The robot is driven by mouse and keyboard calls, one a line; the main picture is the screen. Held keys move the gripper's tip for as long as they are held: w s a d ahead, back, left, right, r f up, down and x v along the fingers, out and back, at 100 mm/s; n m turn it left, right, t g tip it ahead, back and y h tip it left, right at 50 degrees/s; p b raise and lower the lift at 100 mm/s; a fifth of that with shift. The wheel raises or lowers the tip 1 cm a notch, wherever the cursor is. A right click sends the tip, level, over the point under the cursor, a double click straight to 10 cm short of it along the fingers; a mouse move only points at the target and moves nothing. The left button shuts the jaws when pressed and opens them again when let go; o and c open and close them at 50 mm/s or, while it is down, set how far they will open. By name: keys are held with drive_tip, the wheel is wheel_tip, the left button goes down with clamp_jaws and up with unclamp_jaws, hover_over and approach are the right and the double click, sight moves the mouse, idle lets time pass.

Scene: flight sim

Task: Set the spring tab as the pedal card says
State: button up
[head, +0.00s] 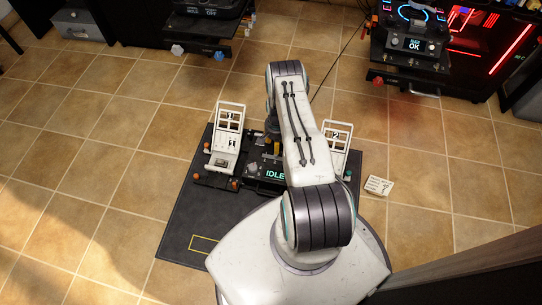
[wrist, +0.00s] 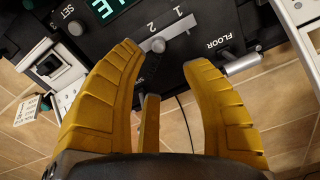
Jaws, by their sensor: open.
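The black pedal box (head: 262,187) sits on a dark mat, with IDLE on its green display. In the wrist view its panel (wrist: 210,25) shows a light bar marked 1 and 2 with a round grey tab (wrist: 158,45) nearer the 2. A partly hidden label beside it seems to start with SP. My gripper (wrist: 165,55) is open, its yellow fingers apart on either side of the tab, not visibly closed on it. In the head view my gripper (head: 272,148) is mostly behind my arm. The white card (head: 379,186) lies right of the mat; its writing is too small to read.
Pedal 1 (head: 228,125) and pedal 2 (head: 336,143) flank the box. In the wrist view a FLOOR lever (wrist: 243,64) is close to the right finger, and a SET knob (wrist: 76,28) is at upper left. Consoles stand behind; tiled floor (head: 110,130) at left is clear.

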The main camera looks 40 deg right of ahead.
drive_tip(key=shift+s+f+b, duration=0.15)
drive_tip(key=shift+f+b, duration=1.5)
drive_tip(key=shift+f, duration=2.55)
drive_tip(key=shift+o, duration=0.3)
drive_tip(key=c, duration=0.9)
clamp_jaws()
drive_tip(key=shift+s, duration=0.15)
